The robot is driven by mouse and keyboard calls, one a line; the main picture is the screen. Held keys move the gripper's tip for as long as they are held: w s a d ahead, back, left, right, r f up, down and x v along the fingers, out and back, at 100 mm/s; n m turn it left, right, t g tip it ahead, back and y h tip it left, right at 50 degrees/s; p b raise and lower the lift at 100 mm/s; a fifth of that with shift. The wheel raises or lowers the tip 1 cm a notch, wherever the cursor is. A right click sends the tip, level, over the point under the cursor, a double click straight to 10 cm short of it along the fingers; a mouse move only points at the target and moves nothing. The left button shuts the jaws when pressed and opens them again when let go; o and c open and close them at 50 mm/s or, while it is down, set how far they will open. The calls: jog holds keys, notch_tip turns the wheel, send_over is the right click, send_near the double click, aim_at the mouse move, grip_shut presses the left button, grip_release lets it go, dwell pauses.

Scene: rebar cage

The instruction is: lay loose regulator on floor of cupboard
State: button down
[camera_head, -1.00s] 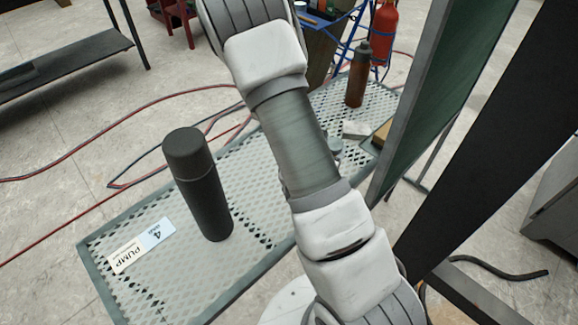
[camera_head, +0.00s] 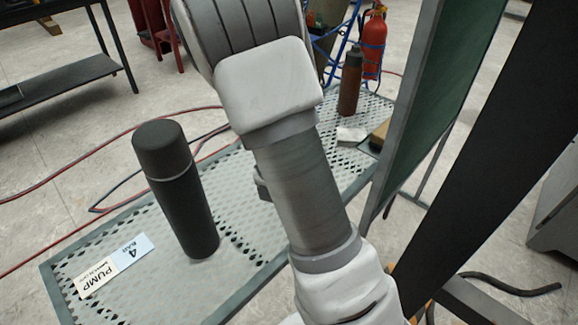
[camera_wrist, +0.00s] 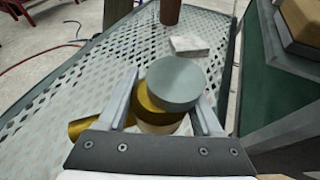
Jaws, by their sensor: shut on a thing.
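The regulator, a brass body with a round grey cap (camera_wrist: 177,82), is between the two fingers of my gripper (camera_wrist: 166,108) in the wrist view. The fingers are shut on it, one on each side. A brass stub (camera_wrist: 88,128) sticks out to the left. The regulator is over the mesh bench top, and I cannot tell its height above it. No cupboard floor can be made out; a green panel in a grey frame (camera_head: 440,90) stands at the right, possibly part of the cupboard.
The mesh bench (camera_head: 120,250) carries a dark bottle (camera_head: 178,190), a pump label (camera_head: 112,266), a brown bottle (camera_head: 350,82) and a pale block (camera_head: 350,135). A black slanted post (camera_head: 500,130) stands right. A red extinguisher (camera_head: 373,45) and hoses are behind.

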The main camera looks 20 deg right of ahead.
jog(key=w+a+f, duration=0.1)
jog(key=w, duration=0.1)
jog(key=w+f+b, duration=0.1)
jog(key=w, duration=0.1)
jog(key=w+a+f, duration=0.1)
jog(key=w+f, duration=0.1)
jog(key=shift+w+a+b, duration=0.3)
jog(key=shift+a+b, duration=0.05)
jog(key=shift+f+b, duration=1)
jog(key=shift+f, duration=1.05)
jog(key=shift+f, duration=0.1)
jog(key=shift+c, duration=0.2)
grip_release()
jog(key=shift+f, duration=0.1)
